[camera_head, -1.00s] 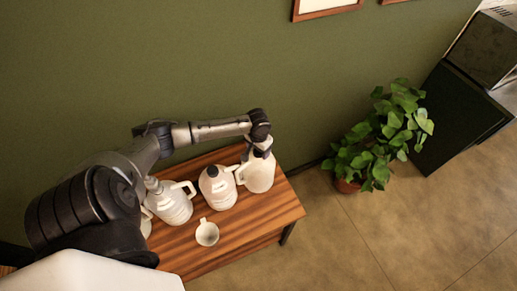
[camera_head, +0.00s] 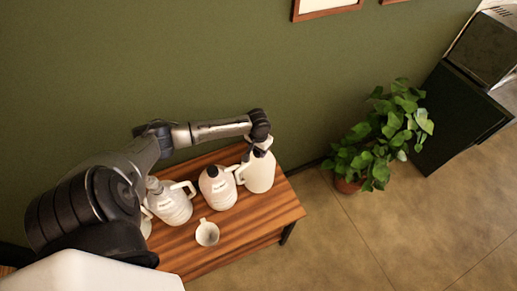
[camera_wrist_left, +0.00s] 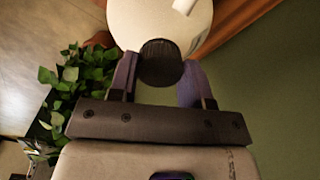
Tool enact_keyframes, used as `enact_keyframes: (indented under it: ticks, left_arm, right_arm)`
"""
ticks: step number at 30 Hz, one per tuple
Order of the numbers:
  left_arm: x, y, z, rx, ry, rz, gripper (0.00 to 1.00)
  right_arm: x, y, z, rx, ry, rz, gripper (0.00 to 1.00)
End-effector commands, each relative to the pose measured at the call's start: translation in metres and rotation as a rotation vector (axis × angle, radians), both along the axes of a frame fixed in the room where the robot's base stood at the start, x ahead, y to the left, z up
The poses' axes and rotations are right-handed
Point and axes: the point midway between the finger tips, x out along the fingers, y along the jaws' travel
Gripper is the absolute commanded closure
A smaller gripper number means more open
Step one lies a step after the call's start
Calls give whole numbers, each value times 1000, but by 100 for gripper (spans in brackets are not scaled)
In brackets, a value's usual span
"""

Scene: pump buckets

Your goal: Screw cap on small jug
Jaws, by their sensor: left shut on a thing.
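A white jug (camera_head: 259,176) with a handle stands upright at the right end of the wooden table. My left gripper (camera_head: 258,151) is over its top. In the left wrist view the left gripper (camera_wrist_left: 160,72) has its two fingers on either side of a dark round cap (camera_wrist_left: 161,62), shut on it. The cap sits at the top of the white jug (camera_wrist_left: 150,18); whether it is fully seated cannot be told. My right gripper is not in view.
Two more white jugs, a middle one (camera_head: 217,188) and a left one (camera_head: 172,204), stand on the wooden table (camera_head: 245,228), with another partly hidden behind my arm. A white cup (camera_head: 207,234) stands in front. A potted plant (camera_head: 385,140) is on the floor to the right.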

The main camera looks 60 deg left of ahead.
Motion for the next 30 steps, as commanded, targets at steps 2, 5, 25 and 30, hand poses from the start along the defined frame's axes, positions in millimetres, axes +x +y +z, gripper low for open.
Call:
enact_keyframes:
  ticks: [2, 5, 25, 30]
  left_arm:
    - [0, 0, 0, 0, 0, 0, 84]
    - [0, 0, 0, 0, 0, 0, 84]
    - [0, 1, 0, 2, 1, -773, 84]
    - [0, 1, 0, 2, 1, -1025, 84]
  right_arm:
    - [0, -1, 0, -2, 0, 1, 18]
    - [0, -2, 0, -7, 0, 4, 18]
    - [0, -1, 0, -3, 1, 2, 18]
    - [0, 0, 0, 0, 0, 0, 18]
